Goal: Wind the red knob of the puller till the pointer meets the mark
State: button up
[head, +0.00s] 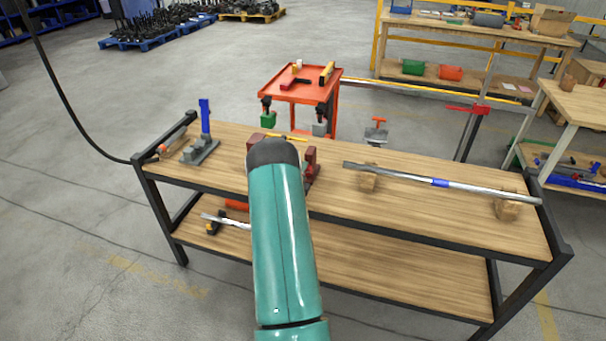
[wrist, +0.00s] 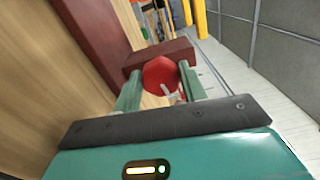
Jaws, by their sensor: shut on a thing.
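In the wrist view the red knob (wrist: 158,72) of the puller sits between the two green fingers of my gripper (wrist: 162,78), which is shut on it. A dark red block of the puller (wrist: 178,50) stands just behind the knob. A long dark red part (wrist: 92,32) runs beside it over the wood. In the head view the puller (head: 311,163) is on the bench top, mostly hidden behind my arm. My gripper and the knob are hidden there too. I cannot make out the pointer or the mark in either view.
The wooden bench (head: 420,220) has a blue-handled grey tool (head: 203,140) at its left. A long metal bar (head: 455,186) lies across two wooden blocks at the right. An orange cart (head: 300,88) stands behind the bench. The bench top's front right is clear.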

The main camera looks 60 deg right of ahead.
dwell(0.3)
jog(key=o, duration=1)
jog(key=shift+a, duration=0.1)
jog(key=a, duration=0.4)
jog(key=s+a, duration=0.1)
jog(key=a, duration=0.4)
jog(key=s+a, duration=0.1)
jog(key=a, duration=0.3)
jog(key=shift+a, duration=0.2)
